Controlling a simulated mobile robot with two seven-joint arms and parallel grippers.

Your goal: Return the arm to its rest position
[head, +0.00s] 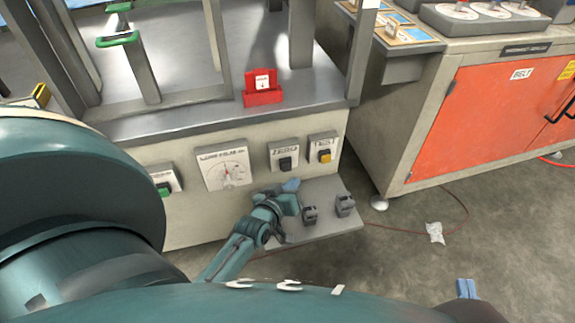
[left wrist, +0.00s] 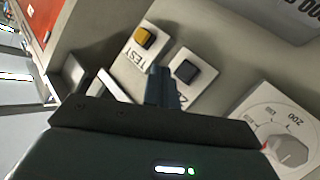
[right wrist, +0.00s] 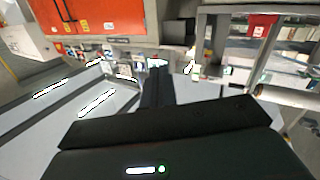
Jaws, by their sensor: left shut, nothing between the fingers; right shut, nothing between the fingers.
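My left gripper (head: 291,186) is shut and empty in front of the cream machine's front panel, above the grey ledge (head: 325,222) at its foot. In the left wrist view, its closed fingers (left wrist: 160,84) point toward the panel, near the yellow TEST button (left wrist: 144,37) and a black button (left wrist: 186,70). I cannot tell whether they touch anything. My right gripper (head: 467,288) shows only its blue tips at the lower right of the head view, above the floor. In the right wrist view, its fingers (right wrist: 157,88) are together with nothing between them.
The machine's panel also carries a dial (head: 224,168) and a green button (head: 164,189). Two small grey pedals (head: 344,204) stand on the ledge. An orange-doored cabinet (head: 470,110) stands right. A crumpled white scrap (head: 435,232) and a thin cable lie on otherwise open floor.

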